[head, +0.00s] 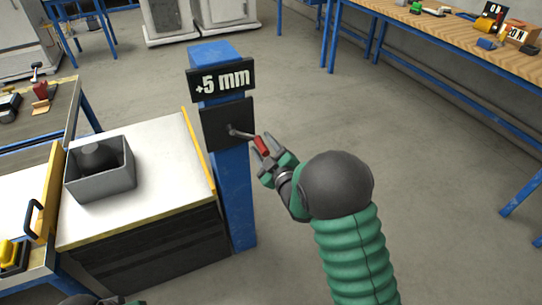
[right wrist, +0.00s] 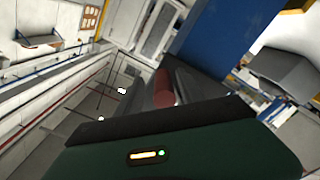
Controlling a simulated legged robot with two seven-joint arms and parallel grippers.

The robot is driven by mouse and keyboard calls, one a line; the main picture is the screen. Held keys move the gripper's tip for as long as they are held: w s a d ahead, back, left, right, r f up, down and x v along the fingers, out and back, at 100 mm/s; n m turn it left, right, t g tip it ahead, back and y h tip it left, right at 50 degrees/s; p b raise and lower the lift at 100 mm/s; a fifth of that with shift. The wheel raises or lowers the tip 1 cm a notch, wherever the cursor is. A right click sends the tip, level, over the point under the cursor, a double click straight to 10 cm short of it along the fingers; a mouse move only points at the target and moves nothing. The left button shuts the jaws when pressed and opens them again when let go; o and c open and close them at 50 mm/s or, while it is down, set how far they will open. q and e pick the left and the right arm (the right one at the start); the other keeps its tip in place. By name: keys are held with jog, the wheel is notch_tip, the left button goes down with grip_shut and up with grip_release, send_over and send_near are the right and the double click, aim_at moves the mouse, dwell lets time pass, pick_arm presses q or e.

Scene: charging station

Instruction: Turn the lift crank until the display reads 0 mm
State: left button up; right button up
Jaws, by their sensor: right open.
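The display (head: 222,80) on the blue post (head: 236,195) reads +5 mm. Below it, the lift crank (head: 241,133) sticks out of a black plate (head: 215,122) toward the right, ending in a red handle (head: 261,146). My right gripper (head: 267,149) is open, its fingers at the red handle. In the right wrist view the red handle (right wrist: 163,88) shows beside a dark finger, with the blue post (right wrist: 225,35) behind. I cannot tell whether the fingers touch it. Only a dark and green bit of my left arm (head: 100,300) shows at the bottom edge.
Left of the post, a white-topped lift table (head: 165,160) with a yellow edge carries a grey box (head: 100,185) holding a dark round object. A wooden bench (head: 440,40) with small items stands at the right back. The floor right of the post is clear.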

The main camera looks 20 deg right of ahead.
jog(key=s+p, duration=1)
jog(key=s, duration=0.6)
jog(key=shift+d+p, duration=0.3)
jog(key=shift+s, duration=0.1)
jog(key=shift+c, duration=0.2)
